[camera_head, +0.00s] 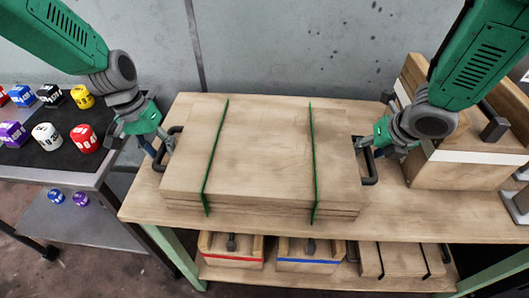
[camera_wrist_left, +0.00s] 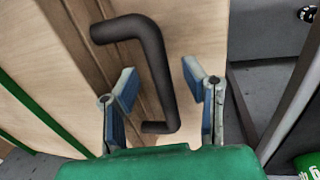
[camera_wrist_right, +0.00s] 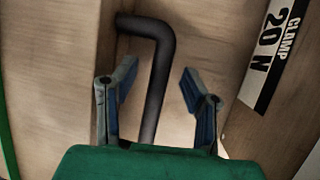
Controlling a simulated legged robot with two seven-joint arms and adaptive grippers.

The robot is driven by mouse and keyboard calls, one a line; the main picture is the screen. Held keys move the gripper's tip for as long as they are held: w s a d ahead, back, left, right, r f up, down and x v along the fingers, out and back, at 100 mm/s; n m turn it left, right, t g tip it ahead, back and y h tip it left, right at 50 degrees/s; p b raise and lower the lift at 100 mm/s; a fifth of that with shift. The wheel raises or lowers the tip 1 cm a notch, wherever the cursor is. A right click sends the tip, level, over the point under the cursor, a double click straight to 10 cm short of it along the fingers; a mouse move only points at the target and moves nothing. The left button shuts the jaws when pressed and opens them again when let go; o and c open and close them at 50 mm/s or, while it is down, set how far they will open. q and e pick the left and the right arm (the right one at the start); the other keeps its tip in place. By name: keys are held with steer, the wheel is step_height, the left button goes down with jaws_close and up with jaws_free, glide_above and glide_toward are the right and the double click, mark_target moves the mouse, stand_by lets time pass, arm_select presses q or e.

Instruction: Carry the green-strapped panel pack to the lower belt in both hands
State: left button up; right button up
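The green-strapped panel pack (camera_head: 262,150), a stack of flat wooden panels with two green straps, lies flat on the wooden bench top (camera_head: 390,220). It has a dark handle at each end. My left gripper (camera_head: 160,155) is at the left handle; in the left wrist view its fingers (camera_wrist_left: 159,77) are open, with the handle (camera_wrist_left: 158,60) between them. My right gripper (camera_head: 366,148) is at the right handle (camera_head: 371,178); in the right wrist view its fingers (camera_wrist_right: 157,75) are open either side of the handle (camera_wrist_right: 155,85). I cannot identify a lower belt.
A wooden crate (camera_head: 455,172) stands close on the right. Under the bench are a red-striped box (camera_head: 231,262), a blue-striped box (camera_head: 308,266) and a dark-strapped pack (camera_head: 400,261). A side table (camera_head: 75,173) with several coloured blocks is at left.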

arm_select(q)
steer(key=shift+d+f, duration=0.2)
steer(key=shift+f, duration=0.35)
arm_select(e)
steer(key=shift+w+f, duration=0.2)
steer(key=shift+f, duration=0.35)
arm_select(q)
steer(key=shift+a, duration=0.1)
arm_select(e)
steer(key=shift+a, duration=0.1)
arm_select(q)
steer(key=shift+a, duration=0.1)
arm_select(e)
steer(key=shift+a, duration=0.1)
arm_select(q)
steer(key=shift+a, duration=0.15)
jaws_close()
arm_select(e)
steer(key=shift+a+r, duration=0.1)
jaws_close()
arm_select(q)
steer(key=shift+w+r, duration=0.1)
steer(key=shift+w, duration=0.05)
arm_select(e)
steer(key=shift+w+r, duration=0.1)
steer(key=shift+w, duration=0.1)
arm_select(q)
steer(key=shift+r, duration=0.15)
arm_select(e)
steer(key=shift+r, duration=0.15)
